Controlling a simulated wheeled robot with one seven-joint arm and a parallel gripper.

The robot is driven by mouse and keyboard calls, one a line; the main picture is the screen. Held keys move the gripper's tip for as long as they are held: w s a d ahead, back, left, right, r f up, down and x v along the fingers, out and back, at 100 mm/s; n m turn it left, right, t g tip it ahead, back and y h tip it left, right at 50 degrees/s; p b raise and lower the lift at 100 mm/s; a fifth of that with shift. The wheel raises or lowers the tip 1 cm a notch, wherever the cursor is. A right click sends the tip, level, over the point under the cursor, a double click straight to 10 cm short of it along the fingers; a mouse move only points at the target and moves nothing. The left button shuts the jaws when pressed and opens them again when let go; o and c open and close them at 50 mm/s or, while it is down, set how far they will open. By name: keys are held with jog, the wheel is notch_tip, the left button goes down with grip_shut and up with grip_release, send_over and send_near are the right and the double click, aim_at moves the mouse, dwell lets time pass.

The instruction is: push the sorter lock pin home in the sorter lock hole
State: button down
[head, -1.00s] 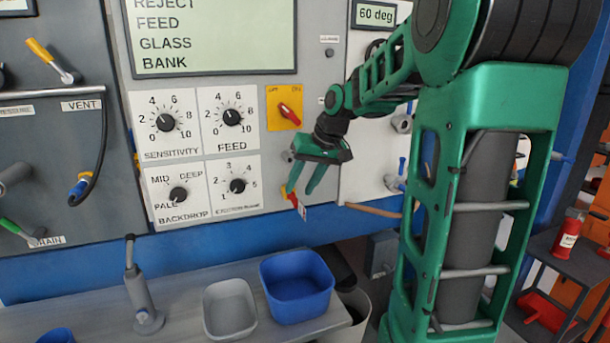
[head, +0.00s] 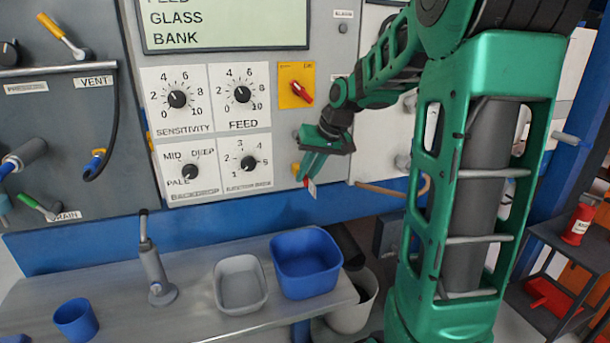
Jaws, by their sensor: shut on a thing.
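My gripper (head: 307,177) is in front of the lower right of the grey control panel, pointing down. Its green fingers are close together, shut on a small red piece with a pale tag (head: 311,188), which I take to be the sorter lock pin. Only a little of the pin shows below the fingertips. A small yellow piece (head: 295,168) shows on the panel just left of the fingers. The sorter lock hole cannot be made out, and I cannot tell how deep the pin sits.
A yellow plate with a red switch (head: 302,91) is above the gripper. Dials (head: 240,163) are to its left. Below stands a shelf (head: 215,312) with a blue bin (head: 306,264), a grey bin (head: 240,284) and a blue cup (head: 76,320). A curved tan handle (head: 395,189) is to the right.

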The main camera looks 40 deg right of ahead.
jog(key=shift+s+a, duration=0.2)
jog(key=shift+s, duration=0.5)
dwell(0.6)
jog(key=shift+s+a, duration=0.25)
jog(key=shift+s, duration=0.6)
jog(key=shift+s+a, duration=0.25)
jog(key=shift+s, duration=0.55)
jog(key=shift+s+a, duration=0.25)
jog(key=shift+s, duration=0.6)
jog(key=shift+s, duration=0.1)
jog(key=shift+s+a, duration=0.3)
jog(key=shift+s, duration=0.65)
jog(key=shift+s+a, duration=0.25)
jog(key=shift+s, duration=0.65)
notch_tip(320, 180, up, 10)
send_over(314, 187)
jog(key=s, duration=0.3)
jog(key=shift+a+r, duration=0.15)
jog(key=shift+r, duration=0.1)
jog(key=shift+s, duration=0.1)
